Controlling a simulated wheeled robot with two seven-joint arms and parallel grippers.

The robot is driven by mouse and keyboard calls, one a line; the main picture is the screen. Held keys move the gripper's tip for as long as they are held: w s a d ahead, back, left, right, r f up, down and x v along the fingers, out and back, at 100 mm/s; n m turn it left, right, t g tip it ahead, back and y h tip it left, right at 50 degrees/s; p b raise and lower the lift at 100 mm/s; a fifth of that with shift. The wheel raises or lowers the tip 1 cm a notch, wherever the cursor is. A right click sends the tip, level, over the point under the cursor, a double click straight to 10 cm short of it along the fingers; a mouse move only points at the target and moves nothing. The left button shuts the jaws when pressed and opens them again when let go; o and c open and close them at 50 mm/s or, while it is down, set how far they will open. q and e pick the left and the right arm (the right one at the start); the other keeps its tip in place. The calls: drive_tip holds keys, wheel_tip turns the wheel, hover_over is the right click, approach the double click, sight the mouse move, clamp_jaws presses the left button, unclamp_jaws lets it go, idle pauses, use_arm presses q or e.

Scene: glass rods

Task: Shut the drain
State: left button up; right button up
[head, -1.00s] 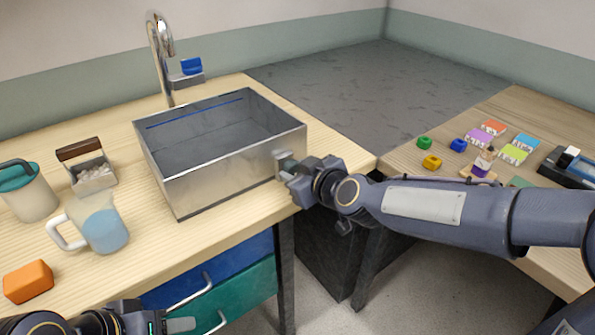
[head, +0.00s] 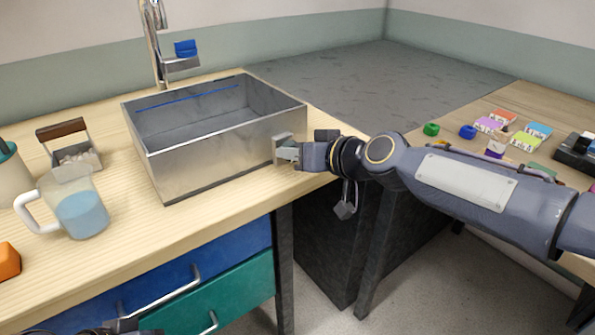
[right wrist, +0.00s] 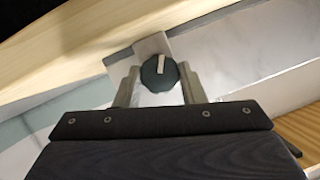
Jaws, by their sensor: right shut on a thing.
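The metal sink basin (head: 215,155) stands on the wooden counter. A dark round knob (right wrist: 158,74) with a pale pointer mark sits on a small grey plate on the basin's outer wall. The plate also shows in the head view (head: 281,139). My right gripper (right wrist: 160,88) has one finger on each side of the knob and is shut on it. In the head view my right gripper (head: 289,153) hides the knob. My left gripper (head: 118,326) shows only in part at the bottom edge, and its jaws cannot be made out. The drain inside the basin is not visible.
A tap (head: 156,45) with a blue sponge (head: 186,48) on a holder stands behind the basin. A jug of blue liquid (head: 82,212) and a handled caddy (head: 75,150) stand at left. Coloured boxes (head: 502,118) and rings lie on the right table.

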drive_tip(key=m+y+b, duration=0.1)
drive_tip(key=m+b, duration=0.1)
drive_tip(key=b, duration=0.1)
drive_tip(key=m+y+b, duration=0.1)
drive_tip(key=m+b, duration=0.1)
drive_tip(key=b, duration=0.1)
drive_tip(key=f+m+g+y+b, duration=0.1)
drive_tip(key=b, duration=0.2)
drive_tip(key=shift+w+d+m+y+b, duration=0.2)
drive_tip(key=shift+m+y+b, duration=0.1)
drive_tip(key=shift+m+b, duration=0.1)
drive_tip(key=shift+r+m+y+b, duration=0.15)
drive_tip(key=shift+m+y+b, duration=0.65)
drive_tip(key=shift+m+b, duration=0.85)
drive_tip(key=o, duration=1)
